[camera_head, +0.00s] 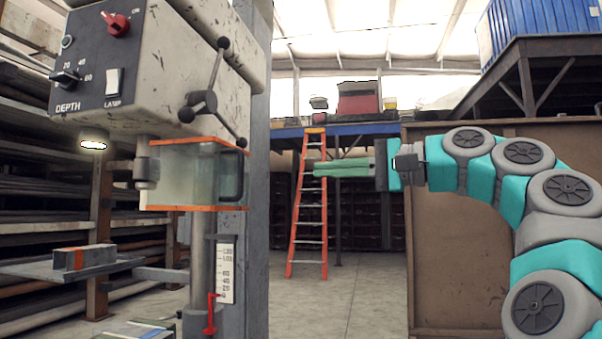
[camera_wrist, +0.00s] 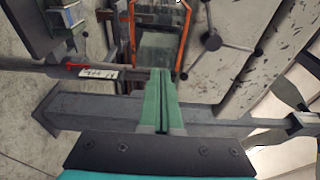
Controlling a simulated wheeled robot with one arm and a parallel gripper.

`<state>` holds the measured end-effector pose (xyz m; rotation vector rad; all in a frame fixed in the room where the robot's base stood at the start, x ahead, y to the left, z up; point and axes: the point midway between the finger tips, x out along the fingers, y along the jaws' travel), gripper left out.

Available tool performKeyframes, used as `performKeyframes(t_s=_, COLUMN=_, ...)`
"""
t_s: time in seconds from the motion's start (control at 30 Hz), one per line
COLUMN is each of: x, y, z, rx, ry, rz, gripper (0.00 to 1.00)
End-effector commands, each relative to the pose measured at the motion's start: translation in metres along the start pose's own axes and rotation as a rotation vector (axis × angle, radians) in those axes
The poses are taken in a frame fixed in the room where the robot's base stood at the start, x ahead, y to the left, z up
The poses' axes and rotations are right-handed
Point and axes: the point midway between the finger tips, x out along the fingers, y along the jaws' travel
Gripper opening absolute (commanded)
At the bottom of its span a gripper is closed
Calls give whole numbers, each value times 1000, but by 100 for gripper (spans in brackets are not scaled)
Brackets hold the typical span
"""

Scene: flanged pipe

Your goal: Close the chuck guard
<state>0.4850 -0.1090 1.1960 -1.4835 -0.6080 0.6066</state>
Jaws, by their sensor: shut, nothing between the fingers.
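The chuck guard (camera_head: 180,178) is a clear panel with orange top and bottom edges on the drill press. It stands to the right of the chuck (camera_head: 147,172), which is uncovered on its left side. A dark handle (camera_head: 230,176) is on the guard's right part. The wrist view shows the guard (camera_wrist: 157,48) beyond my fingertips. My gripper (camera_head: 316,169) has green fingers pressed together, with nothing between them. It points left toward the guard, to the right of the press column and apart from the guard in the picture. The fingers also show in the wrist view (camera_wrist: 161,78).
The press head (camera_head: 150,60) carries knobs and a three-spoke feed lever (camera_head: 205,105). Its grey column (camera_head: 256,200) stands right of the guard. A work table with a metal block (camera_head: 85,258) is lower left. An orange ladder (camera_head: 308,205) stands behind on open floor.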

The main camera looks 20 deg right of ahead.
Motion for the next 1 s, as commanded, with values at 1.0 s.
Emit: performKeyframes(t_s=1.0, x=118, y=0, z=29, rx=0, ry=-1, rz=0, gripper=0)
